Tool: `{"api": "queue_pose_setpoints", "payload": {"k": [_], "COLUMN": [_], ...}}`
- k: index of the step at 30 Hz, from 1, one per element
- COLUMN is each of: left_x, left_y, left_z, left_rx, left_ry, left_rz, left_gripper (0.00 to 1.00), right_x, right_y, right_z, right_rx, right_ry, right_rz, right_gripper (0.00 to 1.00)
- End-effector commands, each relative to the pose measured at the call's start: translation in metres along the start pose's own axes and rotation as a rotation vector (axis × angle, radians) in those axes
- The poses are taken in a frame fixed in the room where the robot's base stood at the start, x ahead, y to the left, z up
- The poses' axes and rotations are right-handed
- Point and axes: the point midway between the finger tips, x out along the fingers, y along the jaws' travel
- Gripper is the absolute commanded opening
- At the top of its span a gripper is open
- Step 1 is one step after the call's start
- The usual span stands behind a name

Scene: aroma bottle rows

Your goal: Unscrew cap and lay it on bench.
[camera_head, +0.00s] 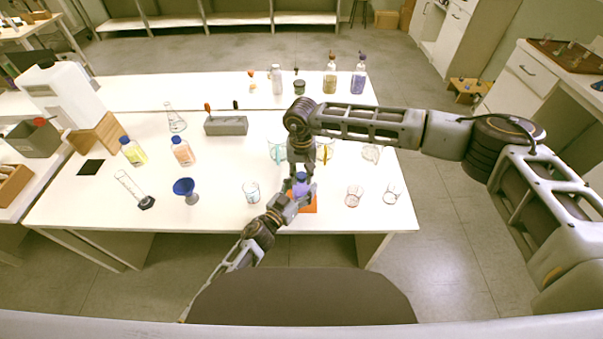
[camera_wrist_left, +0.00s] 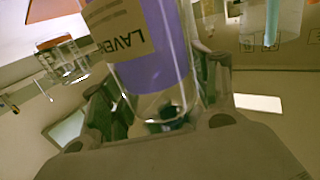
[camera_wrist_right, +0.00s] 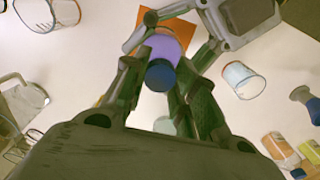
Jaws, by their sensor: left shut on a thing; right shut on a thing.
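A bottle of purple liquid (camera_head: 299,189) with a blue cap stands over the orange mat (camera_head: 308,206) near the front of the bench. In the left wrist view the bottle (camera_wrist_left: 160,60) fills the middle, and its label reads "LAVE". My left gripper (camera_head: 290,199) is shut on the bottle's body from the front left. My right gripper (camera_head: 300,172) reaches down from above and is shut on the blue cap (camera_wrist_right: 160,76). In the right wrist view the cap sits between the fingers, with the purple bottle just behind it. Whether the cap is loose cannot be told.
Beakers stand close by: one left of the mat (camera_head: 251,191) and two to the right (camera_head: 354,195) (camera_head: 392,193). Bare bench shows between funnel and left beaker.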

Motion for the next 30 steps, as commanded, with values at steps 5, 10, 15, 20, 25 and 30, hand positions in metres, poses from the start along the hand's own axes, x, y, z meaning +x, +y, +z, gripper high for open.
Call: {"api": "queue_pose_setpoints", "payload": {"k": [5,10,15,20,25,30], "left_x": [0.0,0.0,0.0,0.0,0.0,0.0], "left_y": [0.0,0.0,-0.001,-0.001,-0.001,-0.001], "left_z": [0.0,0.0,0.0,0.0,0.0,0.0], "left_rx": [0.0,0.0,0.0,0.0,0.0,0.0], "left_ry": [-0.001,-0.001,-0.001,-0.001,-0.001,-0.001], "left_rz": [-0.001,-0.001,-0.001,-0.001,-0.001,-0.002], "left_gripper": [0.0,0.0,0.0,0.0,0.0,0.0], "right_x": [-0.004,-0.007,-0.011,-0.014,-0.018,-0.021], "right_y": [0.0,0.0,0.0,0.0,0.0,0.0], "right_z": [0.0,0.0,0.0,0.0,0.0,0.0], "right_rx": [0.0,0.0,0.0,0.0,0.0,0.0], "right_ry": [0.001,0.0,0.0,0.0,0.0,-0.001], "right_rz": [0.0,0.0,0.0,-0.001,-0.001,-0.001], "right_gripper": [0.0,0.0,0.0,0.0,0.0,0.0]}}
